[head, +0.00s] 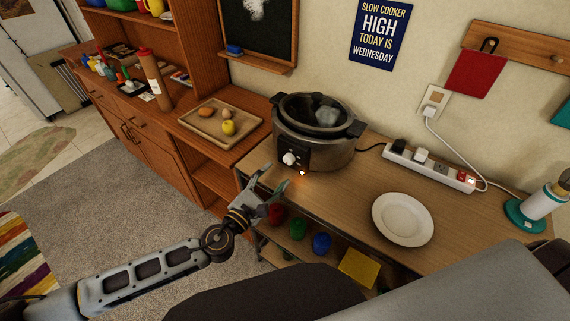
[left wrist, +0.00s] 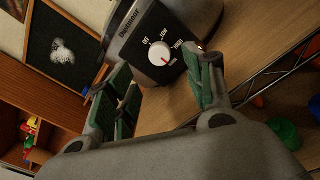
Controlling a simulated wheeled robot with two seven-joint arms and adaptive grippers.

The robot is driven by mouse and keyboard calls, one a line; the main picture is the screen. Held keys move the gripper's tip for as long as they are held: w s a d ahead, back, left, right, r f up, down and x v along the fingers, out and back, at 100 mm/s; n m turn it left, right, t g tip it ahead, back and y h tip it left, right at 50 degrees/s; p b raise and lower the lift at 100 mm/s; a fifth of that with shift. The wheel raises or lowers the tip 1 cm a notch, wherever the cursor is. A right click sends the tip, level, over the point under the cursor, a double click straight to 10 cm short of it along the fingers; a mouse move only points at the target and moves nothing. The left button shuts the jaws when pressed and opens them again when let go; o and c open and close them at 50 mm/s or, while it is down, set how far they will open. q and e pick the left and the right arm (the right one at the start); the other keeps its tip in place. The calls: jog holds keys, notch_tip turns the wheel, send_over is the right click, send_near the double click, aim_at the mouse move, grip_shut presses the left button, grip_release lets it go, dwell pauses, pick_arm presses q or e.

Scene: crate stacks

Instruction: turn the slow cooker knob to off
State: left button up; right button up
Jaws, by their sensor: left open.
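The slow cooker (head: 315,145) stands on the wooden counter, dark and metallic with a glass lid. Its white round knob (head: 289,158) is on the black front panel. In the left wrist view the knob (left wrist: 159,53) carries a red pointer mark aimed to the lower right, away from the OFF label (left wrist: 146,41) at upper left; the label by the pointer is too small to read surely. My left gripper (head: 274,177) is open and empty in front of the panel, apart from the knob. In the wrist view its green-padded fingers (left wrist: 165,83) flank the panel's lower part. My right gripper is out of view.
A white plate (head: 402,218) and a power strip (head: 430,167) lie on the counter to the right. A food tray (head: 221,125) is to the left. A wall sign (head: 379,33) reads slow cooker high today. Colored cups (head: 298,228) stand on the shelf below.

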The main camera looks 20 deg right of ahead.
aim_at(287, 161)
pick_arm(q)
jog(key=shift+x, duration=1.7)
jog(key=shift+b+x, duration=0.5)
jog(key=shift+x, duration=0.65)
jog(key=shift+w+d, duration=0.3)
jog(key=shift+d, duration=0.15)
jog(key=shift+w+d, duration=0.15)
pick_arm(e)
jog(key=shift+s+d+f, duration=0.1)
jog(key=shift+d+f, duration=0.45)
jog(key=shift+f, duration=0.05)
pick_arm(q)
jog(key=c, duration=1)
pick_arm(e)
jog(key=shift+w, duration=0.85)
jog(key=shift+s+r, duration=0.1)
